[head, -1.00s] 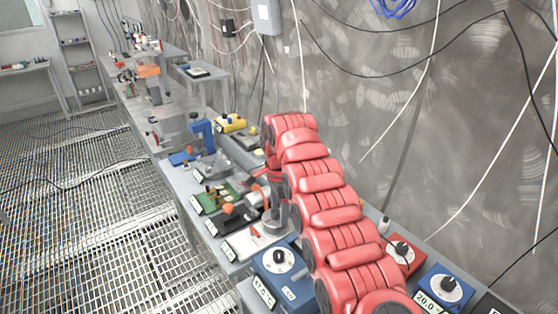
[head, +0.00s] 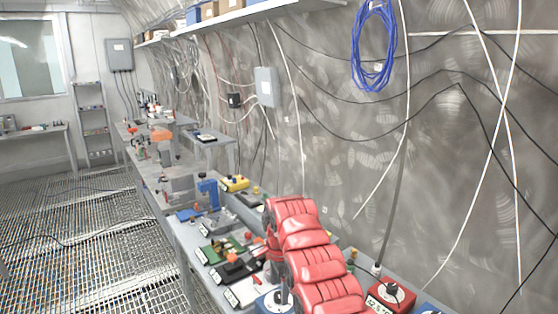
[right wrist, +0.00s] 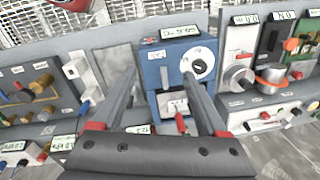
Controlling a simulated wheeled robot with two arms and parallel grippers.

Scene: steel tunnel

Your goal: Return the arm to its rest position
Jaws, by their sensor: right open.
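My right arm (head: 318,262) comes up from the bottom of the head view in red padded segments. It bends at the top and its far part drops toward the bench; the gripper's jaws are hard to make out there. In the right wrist view my right gripper (right wrist: 160,76) is open, its two grey fingers apart with nothing held. A blue device with a white dial (right wrist: 199,63) shows beyond and between the fingers. I cannot tell whether they touch it. My left gripper is not in view.
The bench (head: 182,236) along the wall carries several devices, including a yellow box (head: 235,183) and a red dial box (head: 390,295). A shelf (head: 222,22) and a blue cable coil (head: 375,48) are on the wall. The grating floor (head: 85,245) at left is clear apart from cables.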

